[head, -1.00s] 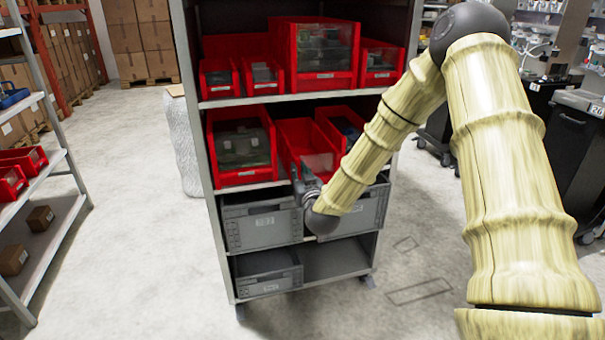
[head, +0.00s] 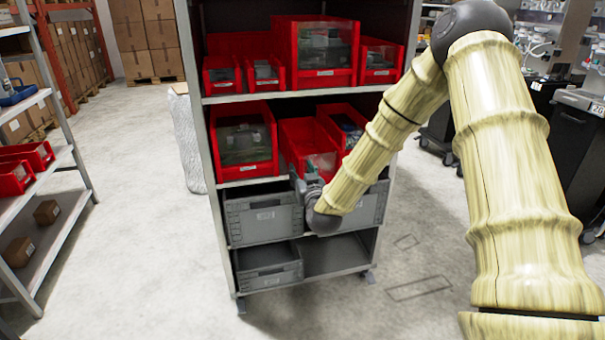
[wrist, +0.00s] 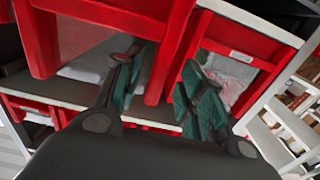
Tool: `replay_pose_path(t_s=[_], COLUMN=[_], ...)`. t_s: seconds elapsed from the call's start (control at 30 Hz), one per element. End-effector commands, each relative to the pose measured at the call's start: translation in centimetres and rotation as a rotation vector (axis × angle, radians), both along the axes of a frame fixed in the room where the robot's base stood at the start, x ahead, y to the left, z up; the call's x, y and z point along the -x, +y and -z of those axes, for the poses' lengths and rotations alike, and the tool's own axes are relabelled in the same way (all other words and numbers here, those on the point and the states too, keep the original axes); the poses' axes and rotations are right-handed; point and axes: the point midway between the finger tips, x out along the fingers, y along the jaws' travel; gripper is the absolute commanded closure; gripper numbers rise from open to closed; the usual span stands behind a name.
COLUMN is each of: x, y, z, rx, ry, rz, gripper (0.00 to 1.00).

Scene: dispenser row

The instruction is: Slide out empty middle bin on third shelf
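The middle bin (head: 296,135) on the shelf level with three red bins is open-fronted. Its lower front is partly hidden behind my gripper and arm. My gripper (head: 312,180) is at the bin's front in the head view, its fingers hard to make out there. In the wrist view, my gripper (wrist: 160,88) shows two green-padded fingers spread apart. A red bin wall (wrist: 172,50) runs between and beyond them. I cannot tell whether either finger touches it.
A red bin with contents (head: 243,142) stands left of the middle bin, another (head: 343,125) right of it. Grey crates (head: 263,215) fill the level below. More red bins (head: 326,55) stand above. The floor (head: 150,250) left of the rack is clear.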

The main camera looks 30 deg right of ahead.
Motion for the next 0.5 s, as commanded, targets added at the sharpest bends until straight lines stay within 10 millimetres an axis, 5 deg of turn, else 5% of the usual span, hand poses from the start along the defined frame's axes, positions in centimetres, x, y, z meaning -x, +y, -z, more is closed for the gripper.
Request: replay_pose_path(t_s=[0.33,0.5], x=[0.4,2.2], y=[0.0,0.4], z=[0.0,0.0], rx=[0.0,0.0], ry=[0.0,0.001], rz=[0.001,0.001], gripper=[0.59,0.59])
